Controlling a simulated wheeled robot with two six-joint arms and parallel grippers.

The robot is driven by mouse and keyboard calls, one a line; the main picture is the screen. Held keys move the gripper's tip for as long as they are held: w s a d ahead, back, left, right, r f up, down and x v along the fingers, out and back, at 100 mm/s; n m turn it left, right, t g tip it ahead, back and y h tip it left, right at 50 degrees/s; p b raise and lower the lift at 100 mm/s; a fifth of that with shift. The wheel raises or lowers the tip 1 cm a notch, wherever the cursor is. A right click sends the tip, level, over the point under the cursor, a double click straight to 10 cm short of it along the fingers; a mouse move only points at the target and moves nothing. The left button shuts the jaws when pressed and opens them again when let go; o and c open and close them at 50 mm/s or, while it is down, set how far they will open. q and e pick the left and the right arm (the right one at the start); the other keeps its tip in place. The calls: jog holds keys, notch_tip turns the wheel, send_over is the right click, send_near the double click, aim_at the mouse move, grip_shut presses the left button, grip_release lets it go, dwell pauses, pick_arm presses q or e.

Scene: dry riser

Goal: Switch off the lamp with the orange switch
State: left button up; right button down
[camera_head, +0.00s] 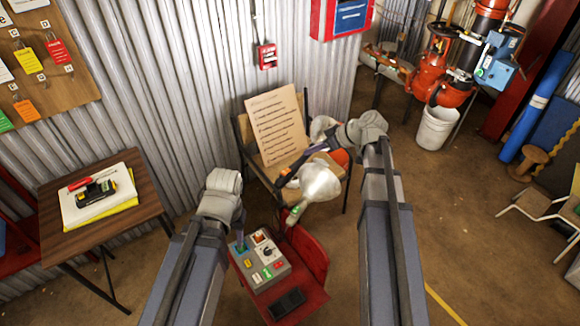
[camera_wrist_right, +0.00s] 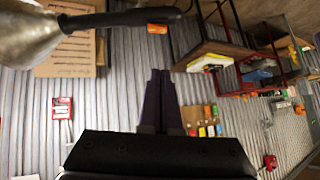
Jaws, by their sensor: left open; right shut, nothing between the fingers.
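A pale, bright lamp (camera_head: 320,183) hangs in front of the chair. In the right wrist view a metallic lamp shade (camera_wrist_right: 28,35) with a dark neck fills the upper left. A small orange piece (camera_wrist_right: 157,28) shows just under the neck; I cannot tell whether it is the switch. A grey control box (camera_head: 283,277) with coloured switches stands on a red stand, an orange switch (camera_head: 260,238) near its top edge. My left gripper (camera_head: 241,232) is open over the box's upper left. My right gripper (camera_head: 290,172), also in its wrist view (camera_wrist_right: 160,72), is shut and empty beside the lamp.
A chair holds a printed board (camera_head: 276,125). A tag board (camera_head: 75,95) hangs on the corrugated wall. Red pipework and a white bucket (camera_head: 435,128) stand at back right.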

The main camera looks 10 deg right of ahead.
jog(key=b, duration=0.7)
send_over(286, 172)
jog(key=d, duration=0.2)
notch_tip(286, 172, down, 7)
jog(key=shift+s+a+f+b, duration=0.15)
jog(key=shift+s+f+b, duration=0.05)
jog(key=shift+f+b, duration=0.45)
jog(key=shift+s+a+f+b, duration=0.1)
jog(key=shift+s+f+b, duration=0.05)
jog(key=shift+f+b, duration=0.5)
jog(key=shift+s+a+f+b, duration=0.15)
jog(key=shift+s+f+b, duration=0.05)
jog(key=shift+f+b, duration=0.45)
